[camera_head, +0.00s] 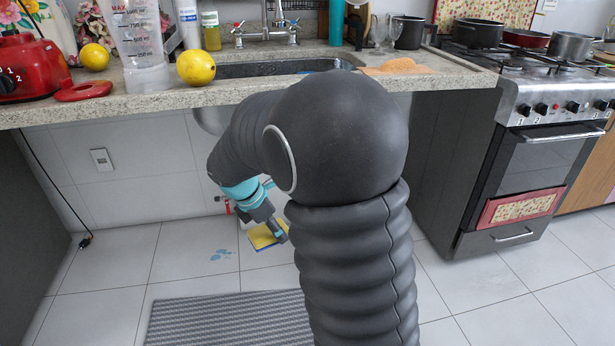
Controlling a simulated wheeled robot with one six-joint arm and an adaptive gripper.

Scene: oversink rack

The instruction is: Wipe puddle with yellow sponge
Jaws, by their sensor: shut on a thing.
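The yellow sponge (262,238) is in my gripper (279,237), low under the counter and close to the floor. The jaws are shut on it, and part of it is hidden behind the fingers. I cannot tell whether the sponge touches the floor. A small blue puddle (221,255) lies on the pale floor tiles as a few separate blots. It is to the left of the sponge and a little lower in the picture, apart from it.
The stone counter (230,96) overhangs the floor area. A grey striped mat (225,318) lies in front of the puddle. The stove (540,130) stands right. Tiles left of the puddle are clear.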

